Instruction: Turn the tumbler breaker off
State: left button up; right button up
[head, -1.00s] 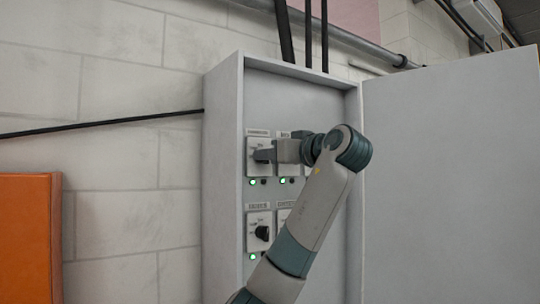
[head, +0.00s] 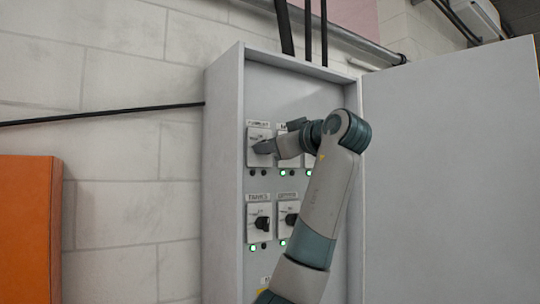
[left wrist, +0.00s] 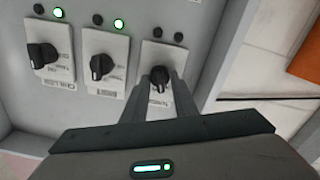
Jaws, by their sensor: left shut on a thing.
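The breaker with the small label above it, top left in the cabinet, is a white plate (head: 256,134) with a black rotary knob, mostly hidden in the head view by my gripper. In the left wrist view its black knob (left wrist: 158,72) sits between the fingertips. Both small lamps by this breaker are dark in the left wrist view. My left gripper (head: 262,147) is shut on this knob; it also shows in the left wrist view (left wrist: 162,85). My right gripper is not in view.
Other breakers stand alongside, one below (head: 259,222) and others to the right, several with green lamps lit. The grey cabinet (head: 224,170) has its door (head: 450,170) open to the right. An orange box (head: 28,230) is at far left.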

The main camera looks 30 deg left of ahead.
pick_arm(q)
jog(key=n, duration=1.4)
jog(key=shift+s+f, duration=0.1)
jog(key=shift+f, duration=0.1)
dwell(0.3)
jog(key=o, duration=1)
jog(key=b+v, duration=0.7)
jog(key=v, duration=1)
jog(key=shift+s+d, duration=0.15)
jog(key=shift+d, duration=0.05)
